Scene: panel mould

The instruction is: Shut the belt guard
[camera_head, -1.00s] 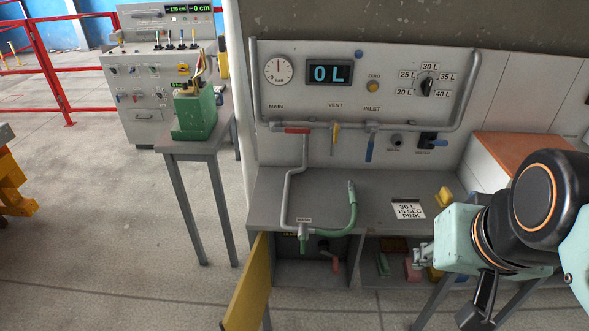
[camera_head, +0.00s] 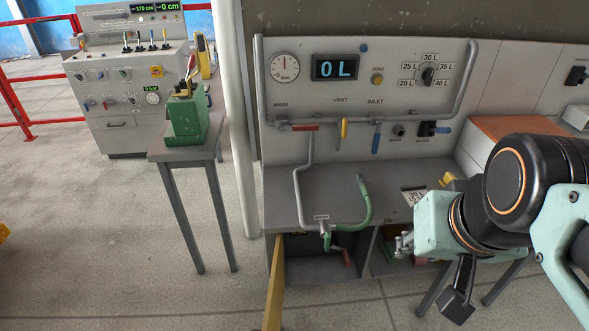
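A yellow hinged panel (camera_head: 275,285), which looks like the belt guard, stands swung out at the left side of the opening under the grey bench. I see it almost edge-on, and its lower end is cut off by the picture. The compartment (camera_head: 311,256) behind it is open, with a pipe and a reddish part inside. My gripper (camera_head: 403,243) is at the right, in front of the bench's lower shelf and apart from the panel.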

